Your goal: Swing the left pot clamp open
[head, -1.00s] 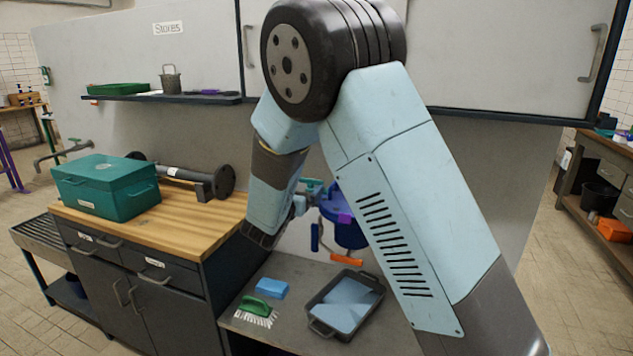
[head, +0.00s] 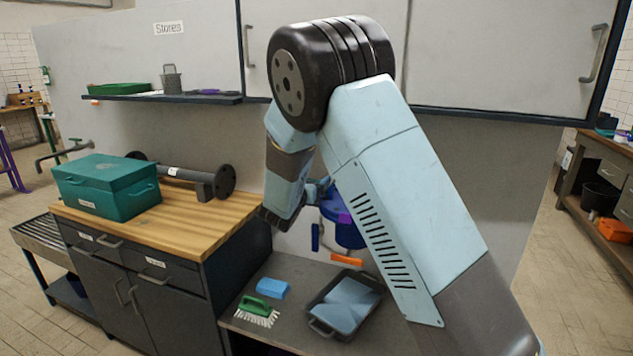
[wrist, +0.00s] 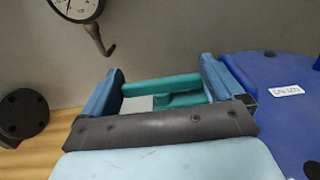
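The blue pot (head: 349,233) stands at the back of the low grey bench in the head view, partly behind my arm. A purple piece (head: 344,216) shows at its rim, and a blue bar (head: 315,237) and an orange bar (head: 346,259) hang at its front. I cannot tell which part is the left clamp. In the wrist view the pot's blue top (wrist: 275,110), with a white label, is right of my gripper (wrist: 165,85). My fingers are wide apart. Teal bars (wrist: 160,87) show between them; I cannot tell whether they touch.
A grey tray (head: 345,306), a blue sponge (head: 272,288) and a green brush (head: 257,308) lie on the low bench. A teal box (head: 108,186) and a dark flanged pipe (head: 182,175) rest on the wooden worktop. A gauge (wrist: 75,8) is on the wall.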

